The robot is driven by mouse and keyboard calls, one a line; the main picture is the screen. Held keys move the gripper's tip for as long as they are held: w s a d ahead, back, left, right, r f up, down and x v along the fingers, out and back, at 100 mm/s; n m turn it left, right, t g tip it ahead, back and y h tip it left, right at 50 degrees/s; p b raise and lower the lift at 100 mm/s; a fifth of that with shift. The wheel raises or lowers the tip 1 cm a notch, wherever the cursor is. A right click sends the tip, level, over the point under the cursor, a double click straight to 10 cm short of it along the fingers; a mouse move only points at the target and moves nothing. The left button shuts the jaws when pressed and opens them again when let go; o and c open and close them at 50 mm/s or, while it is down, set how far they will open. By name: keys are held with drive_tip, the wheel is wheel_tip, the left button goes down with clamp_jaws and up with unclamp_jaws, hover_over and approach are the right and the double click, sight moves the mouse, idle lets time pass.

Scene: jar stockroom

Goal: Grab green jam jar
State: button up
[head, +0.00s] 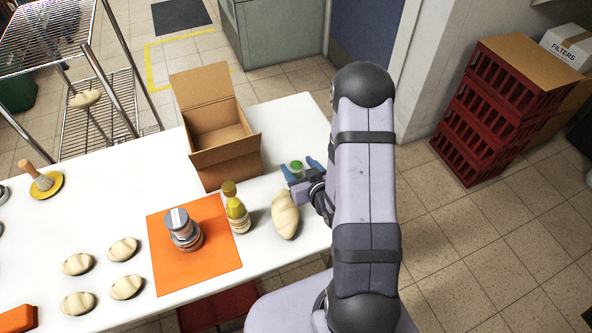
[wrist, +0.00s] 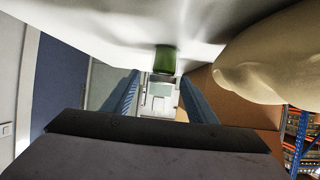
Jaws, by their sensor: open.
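The green jam jar (head: 296,165) stands near the right end of the white table, partly hidden by my gripper. It also shows in the wrist view (wrist: 165,59), small and dark green, with the table at the top of that picture. My gripper (head: 299,169) is low over the table, its two blue fingers spread. In the wrist view the fingers (wrist: 160,79) are apart, with the jar in line with the gap between them. I cannot tell whether the jar is between the fingertips or just beyond them. Neither finger visibly touches it.
A bread loaf (head: 285,214) lies close beside my gripper. An open cardboard box (head: 227,165) stands behind it. A yellow bottle (head: 237,210) and a grey-lidded jar (head: 183,230) on an orange mat (head: 205,262) are left. The table's right edge is near.

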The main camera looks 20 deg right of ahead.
sight(295, 164)
drive_tip(key=shift+a+p+x, duration=0.2)
drive_tip(key=shift+p+x, duration=0.6)
drive_tip(key=shift+x, duration=1.95)
drive_tip(key=c, duration=1.2)
